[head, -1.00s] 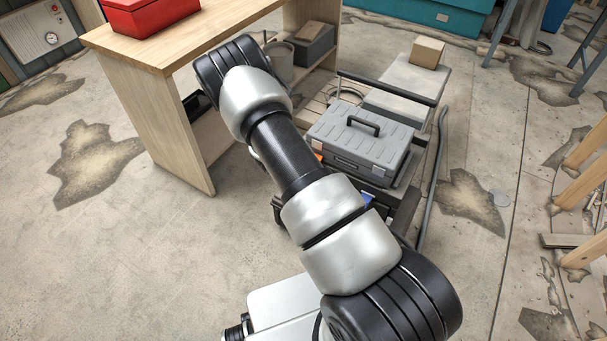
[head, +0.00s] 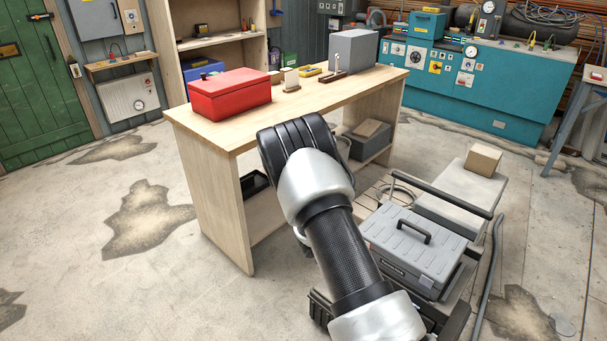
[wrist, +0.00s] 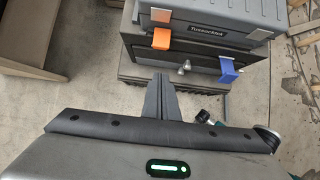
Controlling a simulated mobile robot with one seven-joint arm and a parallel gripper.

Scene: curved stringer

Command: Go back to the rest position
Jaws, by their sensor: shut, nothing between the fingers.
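My gripper (wrist: 160,88) shows in the wrist view with its two dark fingers together and nothing between them. It points at the front of a grey toolbox (wrist: 205,30) with an orange latch (wrist: 162,38) and a blue latch (wrist: 229,70), and stays apart from it. In the head view my arm reaches from the lower right up past the front of the wooden workbench (head: 222,200). My gripper is hidden behind the arm there. The grey toolbox (head: 412,240) with its black handle stands right of my arm on a low cart.
A red box (head: 230,95) and a grey box (head: 352,50) stand on the workbench. The low cart carries a cardboard box (head: 483,159) on a pale board. A teal machine cabinet (head: 480,90) stands at the back right. The floor at the left is clear.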

